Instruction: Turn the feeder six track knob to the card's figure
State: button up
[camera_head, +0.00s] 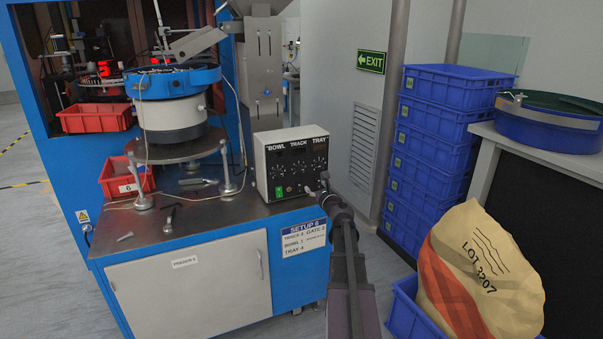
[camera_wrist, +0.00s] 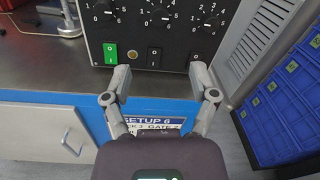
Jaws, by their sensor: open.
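The feeder control box (camera_head: 290,150) stands on the steel bench top, with dials labelled BOWL, TRACK and TRAY. The track knob (camera_head: 299,167) is the middle black knob; it also shows at the top of the wrist view (camera_wrist: 151,13), where its exact setting is hard to read. My gripper (camera_wrist: 161,75) is open and empty in front of the box's lower face, below the knobs. In the head view my arm hides its fingers partly.
The bowl feeder (camera_head: 172,105) stands left of the box, with loose tools on the bench. Red bins (camera_head: 127,180) sit left. Stacked blue crates (camera_head: 430,140) and a sack (camera_head: 480,270) are at the right. Switches (camera_wrist: 154,55) sit below the knobs.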

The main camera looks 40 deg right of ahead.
aim_at(301, 170)
jog(key=x, duration=1.3)
jog(key=shift+w, duration=0.15)
grip_shut()
